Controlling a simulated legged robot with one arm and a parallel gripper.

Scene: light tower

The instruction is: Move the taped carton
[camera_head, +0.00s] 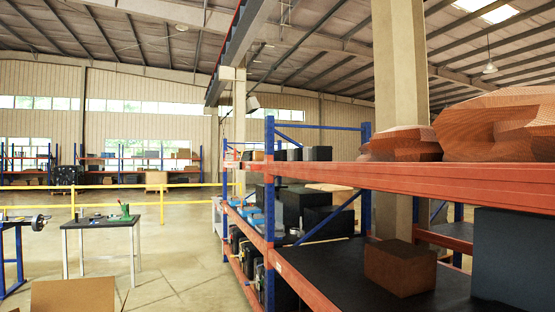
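A brown carton (73,295) stands at the lower left, cut off by the bottom edge of the picture. A smaller brown box (400,268) sits on the dark lower deck of the near shelf rack at the right. I see no clear tape on either, so I cannot tell which is the taped carton. My gripper is not in view, and nothing of my arm shows.
The near rack has orange beams (460,183), blue posts and a dark blue box (513,258) on its lower deck. A table (100,224) stands at the left, before a yellow railing (115,205). The floor (180,265) between the table and rack is clear.

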